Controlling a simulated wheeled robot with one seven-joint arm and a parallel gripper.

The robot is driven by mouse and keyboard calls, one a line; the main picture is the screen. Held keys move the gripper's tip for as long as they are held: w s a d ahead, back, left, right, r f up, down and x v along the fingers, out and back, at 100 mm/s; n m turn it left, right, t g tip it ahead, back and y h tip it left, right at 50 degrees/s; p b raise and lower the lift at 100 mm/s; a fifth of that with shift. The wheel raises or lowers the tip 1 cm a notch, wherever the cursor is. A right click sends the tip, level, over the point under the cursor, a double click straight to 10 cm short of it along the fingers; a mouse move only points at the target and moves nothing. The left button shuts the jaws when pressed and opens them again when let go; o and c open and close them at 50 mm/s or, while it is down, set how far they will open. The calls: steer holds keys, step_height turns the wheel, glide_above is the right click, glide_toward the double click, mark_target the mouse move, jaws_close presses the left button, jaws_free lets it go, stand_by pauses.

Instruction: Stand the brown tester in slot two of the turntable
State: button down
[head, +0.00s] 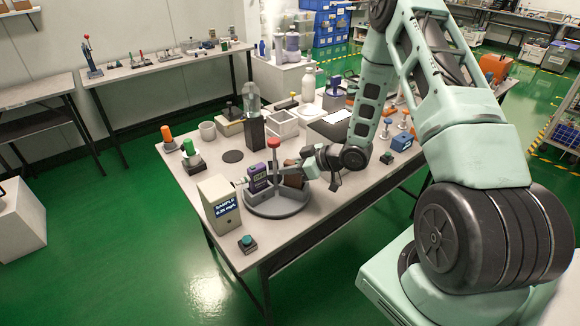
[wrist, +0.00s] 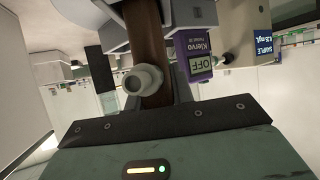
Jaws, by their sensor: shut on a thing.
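The turntable (head: 277,207) is a round grey base with upright dividers and a red-topped post (head: 273,144), near the front of the table. My gripper (head: 297,172) is at its right side, shut on the brown tester (head: 293,179). In the wrist view the brown tester (wrist: 149,32) lies between the fingers, with a pale round nozzle (wrist: 143,80) facing the camera. The brown tester is at a turntable compartment; I cannot tell whether it touches the base. A purple tester (head: 257,178) stands in the left compartment; its OFF screen shows in the wrist view (wrist: 196,57).
A white box with a SAMPLE display (head: 220,206) stands close left of the turntable, with a green button (head: 247,243) in front. A black block with a clear top (head: 252,133) and a white open box (head: 283,123) stand behind. A blue box (head: 402,141) is at right.

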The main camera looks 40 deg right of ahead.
steer(key=shift+f, duration=0.15)
steer(key=c, duration=1.2)
jaws_free()
